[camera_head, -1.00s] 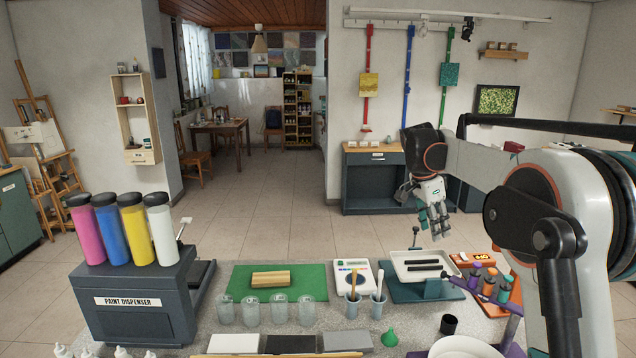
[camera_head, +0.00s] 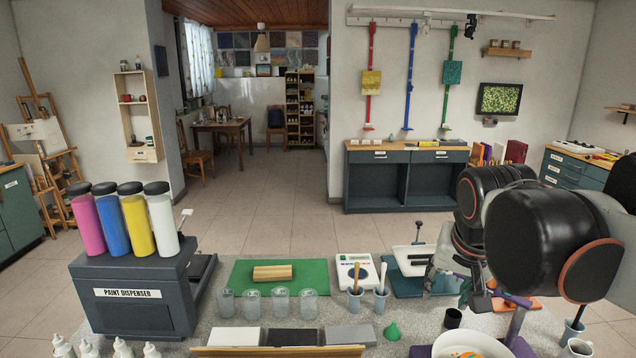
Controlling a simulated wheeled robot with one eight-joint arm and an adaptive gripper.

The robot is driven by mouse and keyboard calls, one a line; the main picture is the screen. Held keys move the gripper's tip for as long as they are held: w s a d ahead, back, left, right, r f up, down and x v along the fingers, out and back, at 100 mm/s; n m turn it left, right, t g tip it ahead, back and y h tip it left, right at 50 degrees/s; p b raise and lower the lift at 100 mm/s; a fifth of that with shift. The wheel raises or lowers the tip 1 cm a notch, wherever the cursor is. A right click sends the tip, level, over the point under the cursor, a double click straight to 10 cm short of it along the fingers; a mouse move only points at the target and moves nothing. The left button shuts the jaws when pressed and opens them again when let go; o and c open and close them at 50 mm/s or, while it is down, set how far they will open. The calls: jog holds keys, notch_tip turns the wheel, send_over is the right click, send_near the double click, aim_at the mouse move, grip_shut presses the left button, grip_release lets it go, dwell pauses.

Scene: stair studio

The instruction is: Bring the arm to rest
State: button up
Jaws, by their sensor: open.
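My gripper (camera_head: 449,288) is at the lower right of the head view, low over the right part of the work table (camera_head: 225,335). It is open, and I see nothing between its fingers. Its pale fingers with teal pads point down in front of the right side of the white tray (camera_head: 408,262). The dark, bulky links of my arm stand close to the camera above and to the right of it, and hide part of the gripper and of the table behind. I cannot tell whether the fingers touch anything.
A green mat (camera_head: 243,277) with a wooden block (camera_head: 272,272), clear cups (camera_head: 252,303), a scale (camera_head: 353,268) and a green funnel (camera_head: 392,332) are left of the gripper. A black cup (camera_head: 453,318) and a bowl (camera_head: 440,346) stand just below it. The floor (camera_head: 280,225) behind is clear.

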jog(key=s+a+f+n+t, duration=0.1)
jog(key=s+f+n, duration=0.1)
jog(key=s+f, duration=0.3)
jog(key=s+a+f+n+t+y+b, duration=0.1)
jog(key=s+a+f+n, duration=0.1)
jog(key=s+f, duration=0.2)
jog(key=s, duration=0.3)
jog(key=shift+f+n, duration=0.4)
jog(key=shift+s, duration=0.1)
